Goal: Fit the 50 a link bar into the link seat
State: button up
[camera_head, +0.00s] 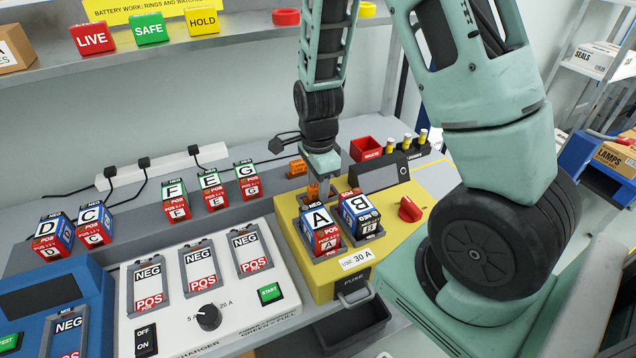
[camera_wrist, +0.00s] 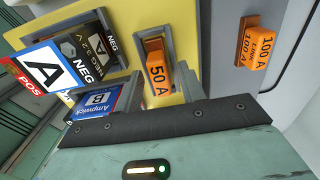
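The orange 50 A link bar (camera_wrist: 158,76) stands at a grey-framed slot in the yellow unit, which looks like the link seat (camera_wrist: 152,43). Its far end points into the slot, but I cannot tell how deep it sits. In the head view the bar (camera_head: 314,191) shows just below my gripper (camera_head: 322,172), behind battery A. In the wrist view the gripper's dark edge and pale green body fill the bottom.
Battery A (camera_head: 320,232) and battery B (camera_head: 361,215) stand in the yellow unit (camera_head: 322,278) close to the slot. A red knob (camera_head: 410,209) and a red box (camera_head: 366,150) are nearby.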

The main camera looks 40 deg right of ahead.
notch_tip(320, 180, up, 12)
jog(key=s+a+r+n+y, duration=0.1)
jog(key=s+a+r+n, duration=0.15)
jog(key=a+n, duration=0.5)
jog(key=s+a+r+n, duration=0.1)
jog(key=s+a+n, duration=0.3)
jog(key=a+n, duration=0.35)
jog(key=s+a+n, duration=0.7)
jog(key=s+n, duration=0.4)
jog(key=n, duration=0.3)
jog(key=shift+s+a+r+p, duration=0.15)
jog(key=shift+a+r+p, duration=0.15)
jog(key=shift+r+p, duration=0.1)
jog(key=shift+d, duration=0.1)
jog(key=shift+c, duration=0.4)
